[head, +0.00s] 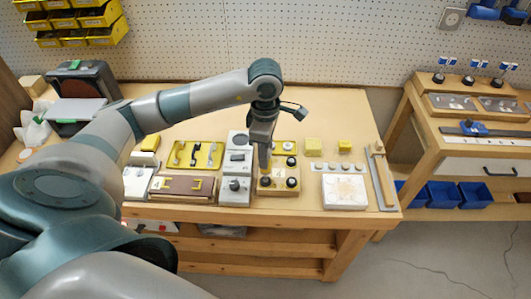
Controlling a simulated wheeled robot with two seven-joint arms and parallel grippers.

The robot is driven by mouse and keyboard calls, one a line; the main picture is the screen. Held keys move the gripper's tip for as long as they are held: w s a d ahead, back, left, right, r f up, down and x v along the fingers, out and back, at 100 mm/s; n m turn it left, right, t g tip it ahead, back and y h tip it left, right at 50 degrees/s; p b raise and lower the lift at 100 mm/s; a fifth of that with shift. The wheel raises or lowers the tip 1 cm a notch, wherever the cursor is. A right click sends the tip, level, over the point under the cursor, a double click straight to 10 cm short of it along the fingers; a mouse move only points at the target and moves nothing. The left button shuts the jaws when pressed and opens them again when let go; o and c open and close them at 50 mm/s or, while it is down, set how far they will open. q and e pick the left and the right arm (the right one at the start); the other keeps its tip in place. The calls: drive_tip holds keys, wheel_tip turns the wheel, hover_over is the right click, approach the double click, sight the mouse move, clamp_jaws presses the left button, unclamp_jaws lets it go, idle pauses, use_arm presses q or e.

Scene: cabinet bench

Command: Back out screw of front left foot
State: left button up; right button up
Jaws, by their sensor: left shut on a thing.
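A light wooden block (279,191) stands on the bench with several round black feet on top. The front left foot (265,183) is at its near left corner, beside the front right foot (292,183). My left gripper (264,148) points down above the left side of the block. My right gripper is not in view.
A grey switch panel (236,190) stands close to the left of the block. The wooden bench (355,115) is clear at the back right. A side shelf (480,150) stands further right.

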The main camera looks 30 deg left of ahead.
use_arm(q)
drive_tip(key=shift+f+b, duration=0.25)
drive_tip(key=shift+b, duration=0.1)
idle(0.5)
drive_tip(key=shift+s+f+b, duration=0.1)
drive_tip(key=shift+s+b, duration=0.05)
drive_tip(key=shift+b, duration=0.25)
idle(0.5)
clamp_jaws()
idle(0.4)
drive_tip(key=shift+r+p, duration=0.35)
drive_tip(key=shift+r, duration=0.4)
drive_tip(key=shift+r+p, duration=0.75)
drive_tip(key=shift+r, duration=1.65)
